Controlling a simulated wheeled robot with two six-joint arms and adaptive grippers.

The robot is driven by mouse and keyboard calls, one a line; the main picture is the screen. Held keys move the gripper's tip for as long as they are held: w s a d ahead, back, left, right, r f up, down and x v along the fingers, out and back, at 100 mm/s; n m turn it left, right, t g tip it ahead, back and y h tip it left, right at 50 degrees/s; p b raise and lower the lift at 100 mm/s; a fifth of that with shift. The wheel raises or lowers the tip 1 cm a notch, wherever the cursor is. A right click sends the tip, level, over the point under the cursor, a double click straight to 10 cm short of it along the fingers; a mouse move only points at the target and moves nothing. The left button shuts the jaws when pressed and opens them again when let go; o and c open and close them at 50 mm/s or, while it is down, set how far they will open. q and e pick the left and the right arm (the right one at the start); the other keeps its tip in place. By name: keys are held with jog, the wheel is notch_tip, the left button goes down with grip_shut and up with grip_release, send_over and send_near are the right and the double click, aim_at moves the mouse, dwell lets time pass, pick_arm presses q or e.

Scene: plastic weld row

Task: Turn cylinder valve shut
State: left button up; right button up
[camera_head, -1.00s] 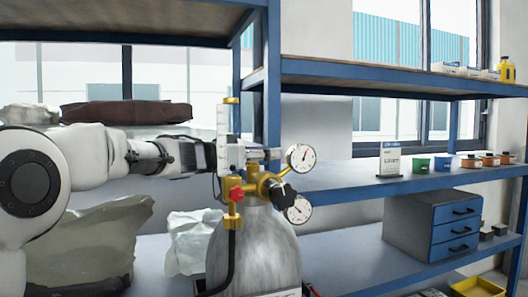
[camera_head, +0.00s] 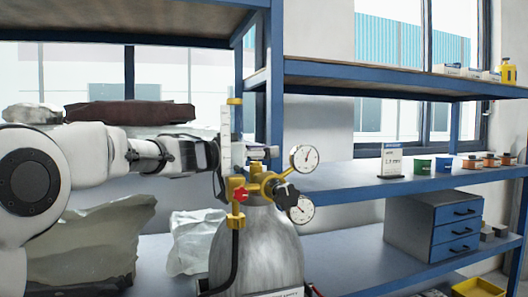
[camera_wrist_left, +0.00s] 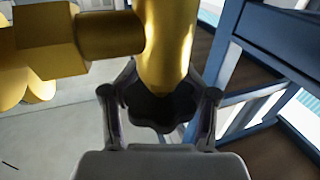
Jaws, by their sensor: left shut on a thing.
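The grey gas cylinder (camera_head: 258,250) stands upright in the middle of the head view, with brass fittings (camera_head: 262,184) on top. The dark lobed valve knob (camera_wrist_left: 162,108) is at the end of a brass stem in the left wrist view. My left gripper (camera_wrist_left: 160,98) has its fingers on both sides of this knob and is shut on it. In the head view my left gripper (camera_head: 240,155) comes in from the left, partly hidden behind the clear flow tube (camera_head: 225,140). The knob cannot be made out there. My right gripper is not in view.
Two round gauges (camera_head: 304,158), a red knob (camera_head: 241,195) and a black knob (camera_head: 287,195) crowd the fittings. A dark hose (camera_head: 235,255) hangs in front of the cylinder. Blue shelving (camera_head: 370,182) holds small pots and a drawer cabinet (camera_head: 433,225) to the right.

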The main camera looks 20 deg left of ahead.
pick_arm(q)
jog(key=shift+d+f, duration=0.1)
jog(key=shift+f, duration=0.3)
dwell(0.3)
jog(key=o, duration=0.9)
jog(key=shift+w+r, duration=0.1)
jog(key=shift+w, duration=0.05)
jog(key=v, duration=1.2)
jog(key=shift+o, duration=0.4)
